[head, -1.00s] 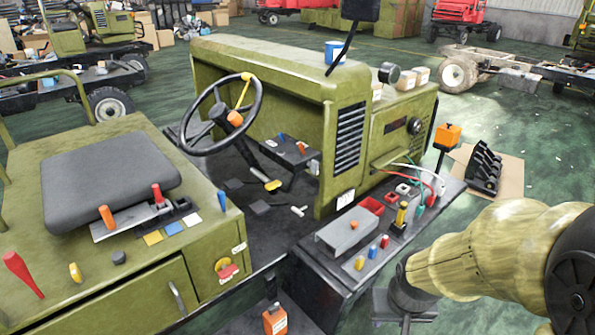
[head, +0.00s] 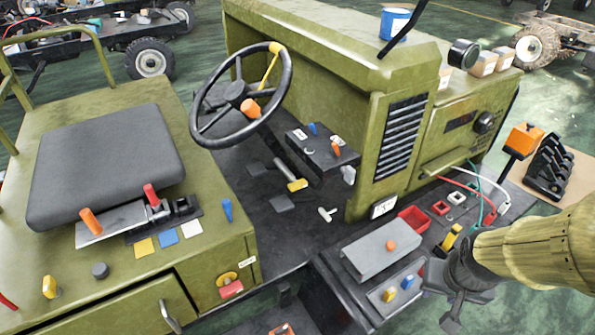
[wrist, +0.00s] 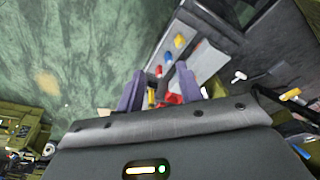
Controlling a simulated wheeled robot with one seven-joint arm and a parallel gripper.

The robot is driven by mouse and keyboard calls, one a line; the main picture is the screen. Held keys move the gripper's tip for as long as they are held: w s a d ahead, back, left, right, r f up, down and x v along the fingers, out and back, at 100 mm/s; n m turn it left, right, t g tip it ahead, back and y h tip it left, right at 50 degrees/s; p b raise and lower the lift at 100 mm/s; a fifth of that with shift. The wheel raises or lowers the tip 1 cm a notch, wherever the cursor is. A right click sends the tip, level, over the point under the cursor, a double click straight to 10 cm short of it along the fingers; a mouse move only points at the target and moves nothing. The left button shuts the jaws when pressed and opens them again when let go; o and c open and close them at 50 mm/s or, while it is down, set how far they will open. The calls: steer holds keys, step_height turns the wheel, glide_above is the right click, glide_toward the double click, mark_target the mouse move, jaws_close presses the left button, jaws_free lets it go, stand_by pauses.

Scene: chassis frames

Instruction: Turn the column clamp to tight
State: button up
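I cannot tell for sure which part is the column clamp. On the steering column, under the black steering wheel (head: 283,108), are an orange knob (head: 250,108) and a yellow lever (head: 270,65). A grey rod with a yellow end (head: 298,184) lies lower, by the floor. A white T-handle (head: 327,214) stands near it. My gripper (head: 445,298) is at the right, beside the side console and well away from the column. In the wrist view my gripper (wrist: 158,78) has its two purple fingers apart, with console parts showing beyond the gap.
An orange box on a post (head: 522,140) stands at the right. A seat (head: 105,165) is at left.

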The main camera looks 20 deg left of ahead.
steer(key=shift+w+a, duration=0.1)
steer(key=shift+w, duration=0.35)
steer(key=shift+s, duration=0.1)
steer(key=o, duration=0.9)
steer(key=shift+n+t, duration=0.8)
steer(key=w+f, duration=0.1)
steer(key=w+a+f+b, duration=0.1)
steer(key=w, duration=0.1)
steer(key=w+b, duration=0.1)
steer(key=w, duration=0.1)
steer(key=shift+a+f, duration=0.2)
steer(key=shift+f, duration=0.2)
steer(key=w+a+f+n+t+y+b, duration=0.25)
steer(key=w+a+f, duration=0.3)
steer(key=w, duration=0.35)
steer(key=w+a+f+n+t+y+b, duration=0.1)
steer(key=a+n+y+b, duration=0.1)
steer(key=a, duration=0.5)
steer(key=w+a+n+t+y+b, duration=0.2)
steer(key=a+y, duration=0.3)
steer(key=a, duration=0.1)
steer(key=w+a+f+n+t+y+b, duration=0.1)
steer(key=w+a+n+t+y+b, duration=0.1)
steer(key=a, duration=0.5)
steer(key=shift+w+a+f+y+b, duration=0.1)
steer(key=shift+a+f+y+b, duration=0.15)
steer(key=shift+y, duration=0.35)
steer(key=shift+w+a+f+y+b, duration=0.1)
steer(key=shift+y+b, duration=0.2)
steer(key=shift+y, duration=0.25)
